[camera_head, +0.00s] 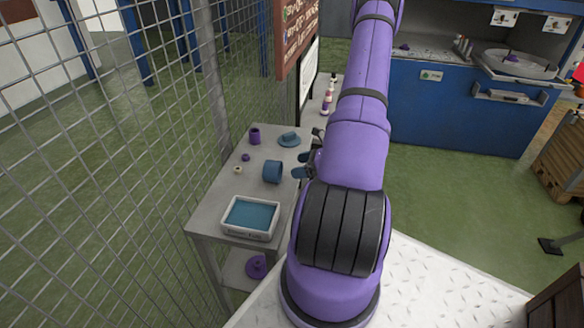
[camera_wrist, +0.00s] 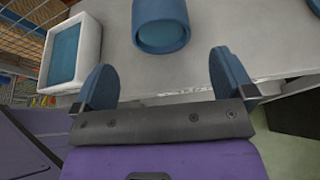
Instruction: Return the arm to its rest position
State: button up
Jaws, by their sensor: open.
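My purple arm stretches forward from the base in the head view, over the right side of a grey table. My gripper (camera_wrist: 162,85) is open and empty in the wrist view, its two blue fingers spread apart. A blue cup-like cylinder (camera_wrist: 160,25) stands on the table just beyond the fingertips, apart from them. The same cylinder shows in the head view (camera_head: 272,172), left of my gripper (camera_head: 303,166), which is partly hidden by the arm there.
The grey table (camera_head: 205,205) also holds a white tray with a blue inside (camera_head: 232,232), a purple cup (camera_head: 254,136), a blue lid-like piece (camera_head: 289,140) and small rings. A wire fence (camera_head: 100,160) runs along the left. A blue workbench (camera_head: 450,115) stands at the back right, with green floor before it.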

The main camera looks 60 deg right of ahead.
jog(key=shift+s, duration=0.1)
dwell(0.6)
jog(key=w+a+r+n+g+y, duration=0.1)
jog(key=w+a+r+n+g, duration=0.3)
jog(key=a+r+n, duration=0.75)
jog(key=w+a+r+n+g+y, duration=0.15)
jog(key=a+r+n+g, duration=0.6)
jog(key=r, duration=0.75)
jog(key=s+a+r+n+t+h, duration=0.4)
jog(key=s+a+r+n+h, duration=0.4)
jog(key=s+a+r+n, duration=0.5)
jog(key=shift+s+a+r+n+h, duration=0.4)
jog(key=shift+s+a+r, duration=0.6)
jog(key=shift+a+r, duration=0.9)
jog(key=shift+d+r+t, duration=0.1)
jog(key=shift+d+t, duration=0.1)
jog(key=shift+t, duration=0.05)
